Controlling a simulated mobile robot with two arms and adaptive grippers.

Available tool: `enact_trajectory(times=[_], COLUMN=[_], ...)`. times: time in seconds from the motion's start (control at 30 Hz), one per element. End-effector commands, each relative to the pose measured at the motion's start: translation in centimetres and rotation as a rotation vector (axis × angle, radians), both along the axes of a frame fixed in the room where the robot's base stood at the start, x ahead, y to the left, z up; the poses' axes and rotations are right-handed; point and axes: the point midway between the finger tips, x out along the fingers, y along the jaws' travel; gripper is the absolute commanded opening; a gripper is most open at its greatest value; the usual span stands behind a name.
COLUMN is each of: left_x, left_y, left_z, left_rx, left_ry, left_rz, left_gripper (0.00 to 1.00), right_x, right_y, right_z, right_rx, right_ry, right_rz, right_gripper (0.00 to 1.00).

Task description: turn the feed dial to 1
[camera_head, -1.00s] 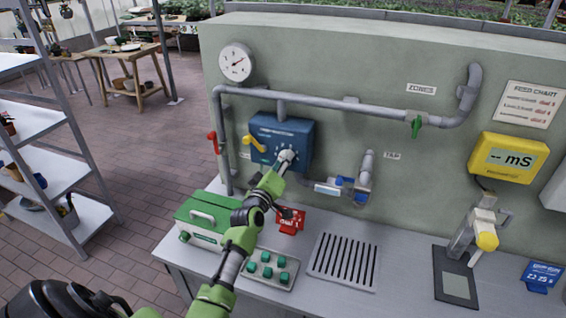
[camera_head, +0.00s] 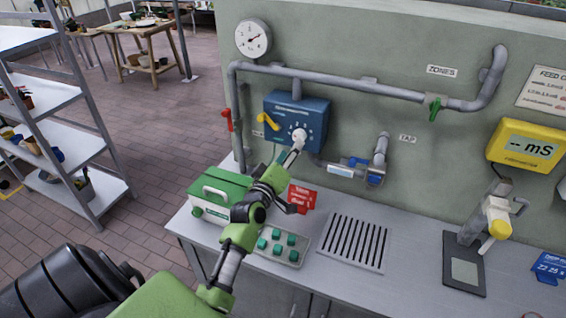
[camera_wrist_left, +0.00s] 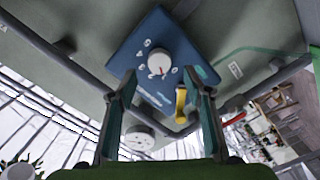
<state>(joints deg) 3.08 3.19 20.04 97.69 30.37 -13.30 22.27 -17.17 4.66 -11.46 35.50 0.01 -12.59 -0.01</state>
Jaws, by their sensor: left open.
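The feed dial (camera_head: 299,135) is a round white knob with a red mark, on the front of a blue box (camera_head: 285,107) on the wall. It also shows in the left wrist view (camera_wrist_left: 160,61), where the red mark points toward the bottom of the picture. My left gripper (camera_head: 292,152) is right in front of the dial. In the left wrist view its fingers (camera_wrist_left: 163,84) are open, with the dial centred just beyond the tips. Contact cannot be told. My right gripper is not in view.
A yellow lever (camera_head: 268,121) sits beside the dial on the box, and a red lever (camera_head: 227,119) farther left. Grey pipes (camera_head: 350,85) run above.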

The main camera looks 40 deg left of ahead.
Motion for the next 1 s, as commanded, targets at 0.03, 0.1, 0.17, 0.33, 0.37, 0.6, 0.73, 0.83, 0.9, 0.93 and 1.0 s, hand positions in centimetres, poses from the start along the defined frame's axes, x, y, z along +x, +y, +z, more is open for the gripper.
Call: enact_trajectory(times=[0.03,0.1,0.17,0.33,0.37,0.6,0.73,0.83,0.9,0.93,1.0], left_x=[-1.2,-2.5,-3.5,-5.3,-5.4,-5.8,-5.7,-5.7,-5.7,-5.7,-5.7], left_y=[-0.3,-0.6,-0.9,-1.3,-1.3,-1.4,-1.4,-1.4,-1.4,-1.4,-1.5], left_z=[-0.1,-0.1,-0.1,-0.1,0.0,0.0,0.0,0.0,0.0,0.0,0.0], left_rx=[0.0,0.0,0.0,0.0,0.0,0.0,0.0,0.0,0.0,0.0,0.002], left_ry=[0.001,0.002,0.002,0.001,0.001,0.0,0.0,0.0,0.0,0.0,0.003], left_rz=[0.0,-0.001,-0.001,0.0,-0.001,0.0,0.0,0.0,0.0,0.0,-0.003], left_gripper=[0.46,0.46,0.46,0.46,0.46,0.46,0.46,0.46,0.46,0.46,0.46], right_x=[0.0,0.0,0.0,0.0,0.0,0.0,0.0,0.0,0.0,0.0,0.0], right_y=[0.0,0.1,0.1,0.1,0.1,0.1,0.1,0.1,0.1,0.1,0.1], right_z=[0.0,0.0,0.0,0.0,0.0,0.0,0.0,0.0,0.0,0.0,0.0], right_rx=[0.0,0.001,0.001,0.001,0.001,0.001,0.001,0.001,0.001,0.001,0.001], right_ry=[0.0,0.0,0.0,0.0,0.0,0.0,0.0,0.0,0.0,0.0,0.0], right_rz=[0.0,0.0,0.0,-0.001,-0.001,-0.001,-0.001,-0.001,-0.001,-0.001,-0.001], right_gripper=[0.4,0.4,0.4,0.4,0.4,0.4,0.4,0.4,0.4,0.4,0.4])
